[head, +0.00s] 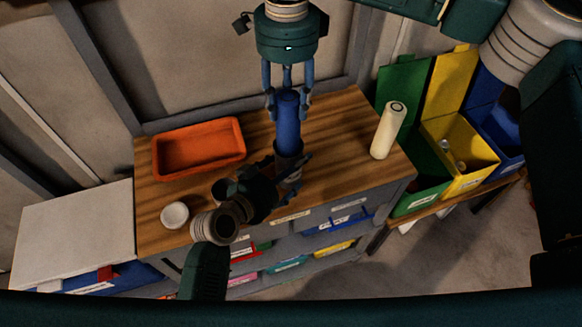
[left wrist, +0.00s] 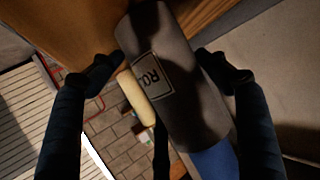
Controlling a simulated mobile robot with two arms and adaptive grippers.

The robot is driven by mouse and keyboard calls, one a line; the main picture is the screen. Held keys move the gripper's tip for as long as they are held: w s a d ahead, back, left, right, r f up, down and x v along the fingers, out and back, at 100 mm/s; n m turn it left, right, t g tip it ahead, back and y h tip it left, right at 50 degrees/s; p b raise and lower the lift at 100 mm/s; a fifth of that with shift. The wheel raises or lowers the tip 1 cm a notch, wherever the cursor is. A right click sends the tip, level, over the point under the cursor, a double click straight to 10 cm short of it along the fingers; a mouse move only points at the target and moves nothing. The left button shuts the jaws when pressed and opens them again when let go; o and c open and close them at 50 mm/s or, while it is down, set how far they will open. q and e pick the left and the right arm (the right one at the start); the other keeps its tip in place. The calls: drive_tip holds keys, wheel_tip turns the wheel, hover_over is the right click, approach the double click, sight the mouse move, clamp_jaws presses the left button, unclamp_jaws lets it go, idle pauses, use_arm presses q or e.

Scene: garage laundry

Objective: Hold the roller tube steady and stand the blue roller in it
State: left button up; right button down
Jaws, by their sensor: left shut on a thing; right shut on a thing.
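The blue roller (head: 288,122) is upright above the wooden bench, its top between the fingers of my right gripper (head: 288,95), which is shut on it. The dark grey roller tube (head: 289,147) stands directly below, partly hidden by my left gripper (head: 290,174), which is shut around it. In the left wrist view the labelled tube (left wrist: 178,85) lies between the two fingers, and the blue roller (left wrist: 214,162) shows at its end. The roller's lower end meets the tube's mouth; how deep it sits inside I cannot tell.
An orange tray (head: 198,172) lies at the bench's back left. A white round container (head: 175,215) is at the front left. A cream cylinder (head: 388,132) stands at the right. Green, yellow (head: 470,182) and blue bins stand beyond the bench's right end.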

drive_tip(key=c, duration=1)
unclamp_jaws()
wheel_tip(320, 180, up, 12)
use_arm(q)
drive_tip(key=o, duration=1.2)
